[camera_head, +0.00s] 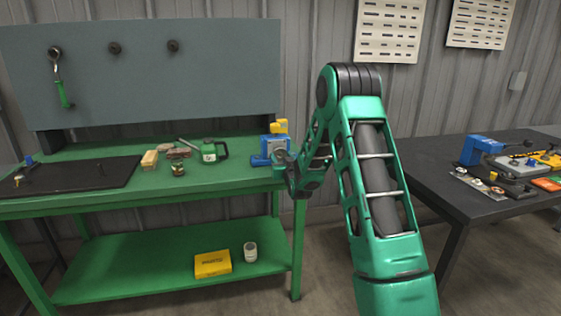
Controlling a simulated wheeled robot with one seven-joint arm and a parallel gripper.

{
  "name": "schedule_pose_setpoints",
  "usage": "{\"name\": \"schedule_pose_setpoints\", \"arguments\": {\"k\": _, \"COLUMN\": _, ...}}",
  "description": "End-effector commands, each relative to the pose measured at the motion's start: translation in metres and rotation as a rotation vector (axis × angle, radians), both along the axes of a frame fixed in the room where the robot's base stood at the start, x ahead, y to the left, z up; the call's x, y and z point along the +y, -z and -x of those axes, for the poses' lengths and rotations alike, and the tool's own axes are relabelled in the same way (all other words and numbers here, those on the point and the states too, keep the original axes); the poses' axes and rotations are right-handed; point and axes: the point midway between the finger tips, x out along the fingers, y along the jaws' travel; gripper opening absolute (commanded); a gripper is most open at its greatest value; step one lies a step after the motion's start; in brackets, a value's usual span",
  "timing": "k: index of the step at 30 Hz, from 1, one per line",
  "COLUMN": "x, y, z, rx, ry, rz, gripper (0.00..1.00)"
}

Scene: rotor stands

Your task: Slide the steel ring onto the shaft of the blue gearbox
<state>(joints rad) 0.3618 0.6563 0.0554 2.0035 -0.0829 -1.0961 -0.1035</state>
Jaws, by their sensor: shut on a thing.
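A blue unit with a grey face and a yellow part on top (279,127) stands at the right end of the green workbench. It looks like the blue gearbox, but I cannot be sure. My gripper (281,158) is right in front of it, overlapping its lower right part in this view. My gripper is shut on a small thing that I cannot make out. I cannot pick out the steel ring or the shaft, and I cannot tell whether the gripper touches the blue unit.
A dark table (430,178) at right bears another blue device (478,150) and several parts.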

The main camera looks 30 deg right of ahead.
Motion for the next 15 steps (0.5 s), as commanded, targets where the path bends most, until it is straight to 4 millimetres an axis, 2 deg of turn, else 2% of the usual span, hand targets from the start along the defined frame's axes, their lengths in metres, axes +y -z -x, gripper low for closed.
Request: {"name": "schedule_pose_setpoints", "arguments": {"k": 15, "x": -0.004, "y": -0.001, "z": -0.013, "rx": -0.002, "ry": 0.0, "rz": 0.0, "gripper": 0.27}}
